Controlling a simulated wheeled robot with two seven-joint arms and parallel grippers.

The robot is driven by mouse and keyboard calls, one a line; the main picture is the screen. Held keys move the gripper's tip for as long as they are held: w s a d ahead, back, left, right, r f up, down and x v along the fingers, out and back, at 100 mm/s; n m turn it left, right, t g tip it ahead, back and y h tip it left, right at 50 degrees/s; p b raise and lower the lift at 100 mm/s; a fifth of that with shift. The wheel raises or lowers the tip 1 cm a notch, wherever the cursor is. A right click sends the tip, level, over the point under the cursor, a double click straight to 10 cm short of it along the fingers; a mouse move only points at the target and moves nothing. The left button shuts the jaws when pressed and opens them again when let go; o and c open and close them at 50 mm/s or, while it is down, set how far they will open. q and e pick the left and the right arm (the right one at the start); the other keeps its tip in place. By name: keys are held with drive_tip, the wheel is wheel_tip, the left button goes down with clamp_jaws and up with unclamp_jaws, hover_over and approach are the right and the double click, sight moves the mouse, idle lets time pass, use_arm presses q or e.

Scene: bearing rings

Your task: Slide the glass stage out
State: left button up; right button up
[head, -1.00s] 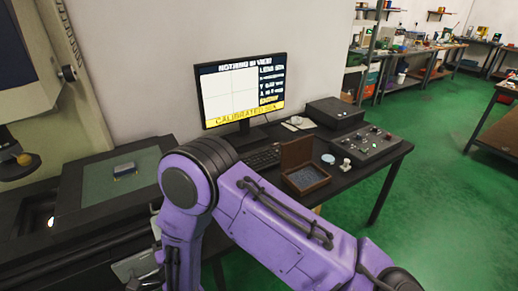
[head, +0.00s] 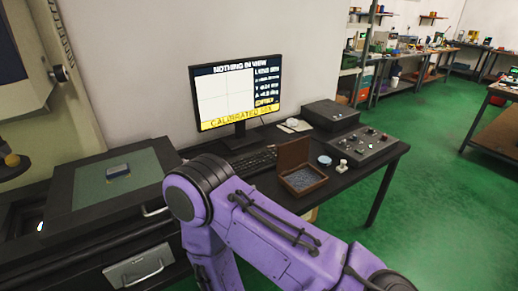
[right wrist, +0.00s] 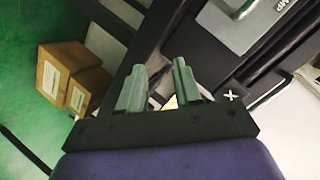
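The glass stage (head: 85,198) is a green-grey pane in a dark frame at the left of the head view. A light bar handle (head: 155,211) sits on its right front edge. A small dark block (head: 118,171) lies on the glass. My right gripper (right wrist: 160,68) shows in the right wrist view with its two grey fingers apart and nothing held between them. My purple arm fills the lower middle of the head view, and its gripper is out of sight there. My left gripper is in neither view.
A grey drawer front (head: 140,268) with a handle is below the stage. The desk to the right holds a monitor (head: 238,95), keyboard (head: 253,163), open wooden box (head: 302,178) and control panel (head: 368,147). Cardboard boxes (right wrist: 65,75) stand on the green floor.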

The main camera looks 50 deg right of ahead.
drive_tip(key=s+d+f+n+g, duration=0.2)
drive_tip(key=s+d+f+g, duration=0.1)
drive_tip(key=s, duration=0.3)
drive_tip(key=s+d+f+n+g, duration=0.2)
drive_tip(key=s+d+f+g, duration=0.1)
drive_tip(key=s+f, duration=0.3)
drive_tip(key=shift+s+d+f+g, duration=0.2)
drive_tip(key=shift+s+f+g, duration=0.15)
drive_tip(key=shift+s, duration=0.3)
